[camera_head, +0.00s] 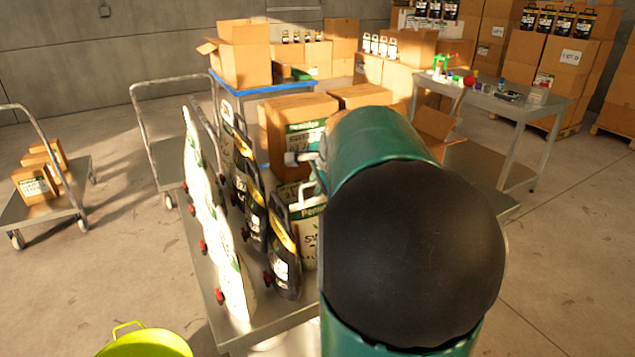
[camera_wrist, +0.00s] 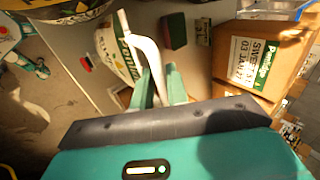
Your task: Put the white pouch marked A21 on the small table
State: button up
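A white pouch with a green band (camera_head: 308,240) stands at the right end of the pouches on the metal cart (camera_head: 262,330). In the wrist view a white pouch (camera_wrist: 118,58) has a white handle that runs between the two teal fingers of my gripper (camera_wrist: 163,85). The fingers lie close on both sides of the handle; whether they press on it cannot be told. In the head view my arm hides most of the gripper. No A21 mark can be read. A small grey table (camera_head: 487,103) with small items stands at the back right.
Black pouches (camera_head: 284,262) and bright white pouches (camera_head: 232,285) stand close beside on the cart. Cardboard boxes (camera_head: 290,110) are behind them. A blue-edged table (camera_head: 262,88) holds boxes. A yellow-green bucket (camera_head: 145,344) is at the front left. Floor at right is clear.

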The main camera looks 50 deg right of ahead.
jog(key=shift+o, duration=1.3)
jog(key=v, duration=1.2)
jog(key=a+f+n+y, duration=0.1)
jog(key=a+f+n, duration=0.2)
jog(key=a+n, duration=1)
jog(key=s+a+f+n, duration=0.4)
jog(key=a, duration=0.6)
jog(key=s+a+f+n+y, duration=0.1)
jog(key=s+a+f+n, duration=0.3)
jog(key=a, duration=0.6)
jog(key=shift+s+f+n+g, duration=0.25)
jog(key=shift+f+n+g, duration=0.05)
jog(key=shift+f, duration=0.4)
